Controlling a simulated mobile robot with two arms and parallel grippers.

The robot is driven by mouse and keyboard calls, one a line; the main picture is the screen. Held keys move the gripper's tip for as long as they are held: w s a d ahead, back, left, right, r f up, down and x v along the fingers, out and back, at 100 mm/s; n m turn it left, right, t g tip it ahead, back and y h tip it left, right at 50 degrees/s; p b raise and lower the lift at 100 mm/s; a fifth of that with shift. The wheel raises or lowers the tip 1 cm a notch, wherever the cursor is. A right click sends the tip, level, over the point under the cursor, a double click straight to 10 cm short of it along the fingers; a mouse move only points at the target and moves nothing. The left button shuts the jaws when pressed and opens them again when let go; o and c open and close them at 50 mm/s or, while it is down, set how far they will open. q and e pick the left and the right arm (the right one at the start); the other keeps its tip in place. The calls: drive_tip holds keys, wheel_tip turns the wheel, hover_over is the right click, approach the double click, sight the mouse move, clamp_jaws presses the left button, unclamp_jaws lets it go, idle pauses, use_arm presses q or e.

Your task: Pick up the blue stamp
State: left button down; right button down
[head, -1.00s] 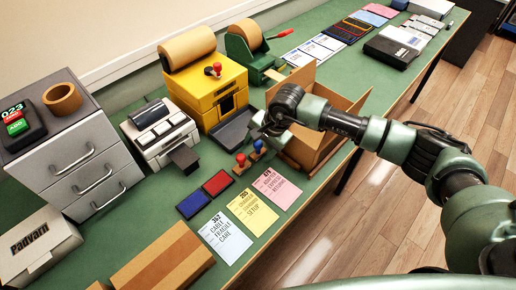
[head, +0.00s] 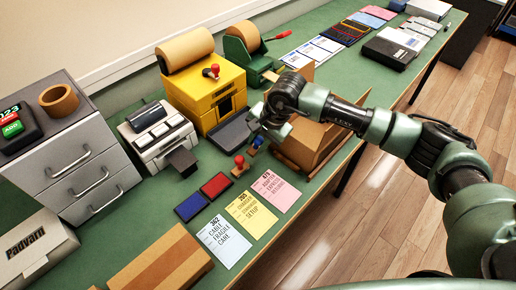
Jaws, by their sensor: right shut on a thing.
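The blue stamp (head: 257,142) shows just below the fingers of my right gripper (head: 262,132), in the middle of the head view. The right gripper is shut on it; the fingers hide its upper part. Whether its base is clear of the green table is hard to tell. The red stamp (head: 240,166) stands upright on the table, just left of and nearer than the blue one. My left gripper is not in view.
A blue ink pad (head: 192,207) and a red ink pad (head: 216,186) lie nearer, beside blue, yellow and pink cards (head: 251,215). An open cardboard box (head: 316,146) stands right of the gripper. A grey tray (head: 232,133) and yellow machine (head: 203,90) stand behind.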

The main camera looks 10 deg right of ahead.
sight(258, 138)
wheel_tip(258, 138, up, 17)
drive_tip(key=b, duration=0.3)
drive_tip(key=shift+b, duration=0.3)
drive_tip(key=c, duration=2.1)
unclamp_jaws()
drive_tip(key=shift+c, duration=0.2)
